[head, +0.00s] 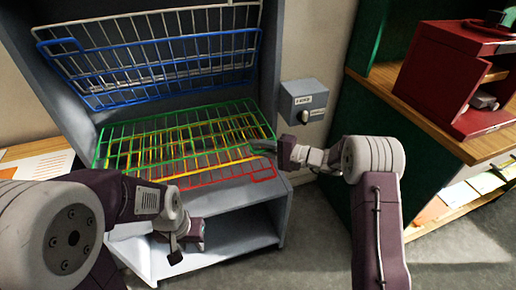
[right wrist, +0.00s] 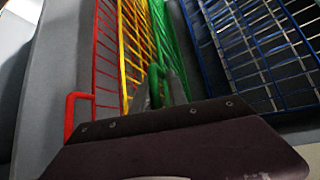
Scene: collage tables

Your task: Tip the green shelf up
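The green shelf (head: 118,133) is a wire rack in the grey cabinet. It lies low, sloping slightly, over the yellow and red shelves. My right gripper (head: 263,147) is at its right front corner. In the right wrist view the fingers (right wrist: 160,88) stand on both sides of the green shelf's front loop (right wrist: 155,78), and the green wire fills the gap between them. The fingertips' far ends are partly hidden. My left gripper (head: 175,254) hangs low in front of the cabinet, away from the green shelf; its fingers are too small to read.
A blue shelf (head: 150,75) and a white shelf (head: 150,30) are tipped up against the cabinet's back. The yellow shelf (right wrist: 130,60) and red shelf (head: 215,180) lie below the green one. A grey switch box (head: 303,98) is on the wall, right of the cabinet.

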